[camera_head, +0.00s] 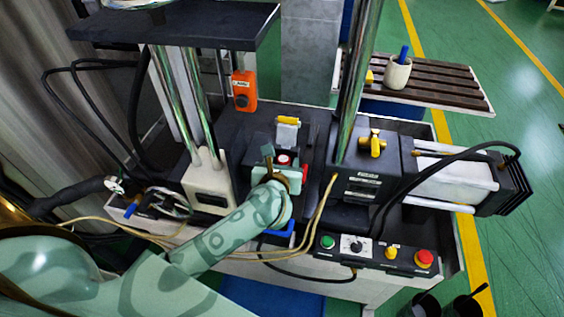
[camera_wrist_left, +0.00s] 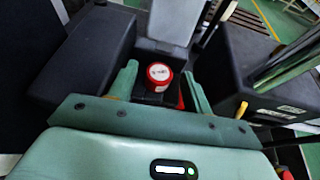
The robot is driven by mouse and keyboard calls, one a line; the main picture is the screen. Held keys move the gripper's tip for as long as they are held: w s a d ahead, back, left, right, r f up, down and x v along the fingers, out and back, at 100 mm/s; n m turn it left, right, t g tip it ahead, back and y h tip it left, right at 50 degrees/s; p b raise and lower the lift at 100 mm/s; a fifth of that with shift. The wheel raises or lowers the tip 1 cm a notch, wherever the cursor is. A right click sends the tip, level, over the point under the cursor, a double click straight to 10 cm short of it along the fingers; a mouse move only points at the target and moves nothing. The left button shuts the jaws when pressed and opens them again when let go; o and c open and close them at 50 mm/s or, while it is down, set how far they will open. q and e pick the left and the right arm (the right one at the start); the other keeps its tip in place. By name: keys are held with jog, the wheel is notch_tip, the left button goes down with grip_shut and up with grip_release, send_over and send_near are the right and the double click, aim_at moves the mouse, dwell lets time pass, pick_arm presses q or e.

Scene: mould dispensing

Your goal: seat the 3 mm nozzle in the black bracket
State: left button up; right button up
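A round red piece with a white label on top (camera_wrist_left: 159,74) sits between my left gripper's fingers in the left wrist view; its print is too small to read, so I cannot tell whether it is the 3 mm nozzle. It also shows in the head view (camera_head: 284,159). My left gripper (camera_wrist_left: 160,88) is open around it, with a visible gap on each side. In the head view my left gripper (camera_head: 281,165) reaches into the middle of the machine. A black part lies under the red piece; I cannot tell whether it is the black bracket. My right gripper is not in view.
An orange box (camera_head: 243,90) is fixed behind, left of the gripper. Chrome columns (camera_head: 352,90) flank the work area. A control panel (camera_head: 372,250) with buttons is at the front right. A white cup (camera_head: 397,74) stands on a slatted shelf (camera_head: 450,84). Loose cables cross the front.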

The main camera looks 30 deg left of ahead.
pick_arm(q)
jog(key=shift+s+d+r, duration=0.1)
jog(key=shift+s+r, duration=0.05)
jog(key=shift+s, duration=0.1)
jog(key=v, duration=1.5)
jog(key=shift+s, duration=0.35)
jog(key=shift+r, duration=0.1)
